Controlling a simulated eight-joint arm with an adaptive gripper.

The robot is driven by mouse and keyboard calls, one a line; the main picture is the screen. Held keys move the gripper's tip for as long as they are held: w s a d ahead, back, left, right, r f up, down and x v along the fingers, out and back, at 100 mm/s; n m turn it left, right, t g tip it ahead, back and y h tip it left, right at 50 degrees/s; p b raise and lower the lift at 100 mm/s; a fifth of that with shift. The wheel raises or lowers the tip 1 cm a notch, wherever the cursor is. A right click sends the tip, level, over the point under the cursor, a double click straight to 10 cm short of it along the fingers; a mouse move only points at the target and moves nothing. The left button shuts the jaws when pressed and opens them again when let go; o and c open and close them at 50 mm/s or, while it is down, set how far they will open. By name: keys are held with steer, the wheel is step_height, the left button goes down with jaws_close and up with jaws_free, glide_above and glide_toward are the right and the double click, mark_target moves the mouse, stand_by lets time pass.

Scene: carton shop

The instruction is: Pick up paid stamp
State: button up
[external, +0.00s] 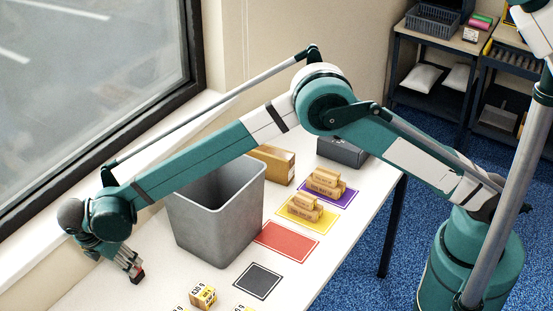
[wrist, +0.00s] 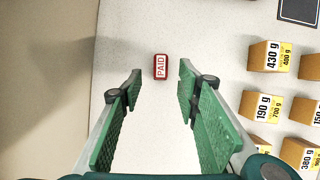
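The paid stamp (wrist: 160,66) is a small red block with a white label reading PAID, on the pale table in the wrist view. My gripper (wrist: 161,73) is open, with its green-padded fingers on either side of the stamp in that picture and a gap on both sides. I cannot tell how far above the stamp the fingertips are. In the external view my gripper (external: 131,266) points down at the table's left side. A small dark and red thing at its fingertips there looks like the stamp (external: 138,278).
Several weight-labelled boxes (wrist: 270,56) stand to the right in the wrist view. A grey bin (external: 216,215) stands under my arm. Beyond are a black mat (external: 258,281), a red mat (external: 287,242), and yellow and purple mats with cartons. Table around the stamp is clear.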

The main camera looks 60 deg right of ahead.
steer(key=shift+x, duration=1.15)
steer(key=shift+x, duration=2.6)
steer(key=shift+c, duration=0.2)
steer(key=c, duration=0.9)
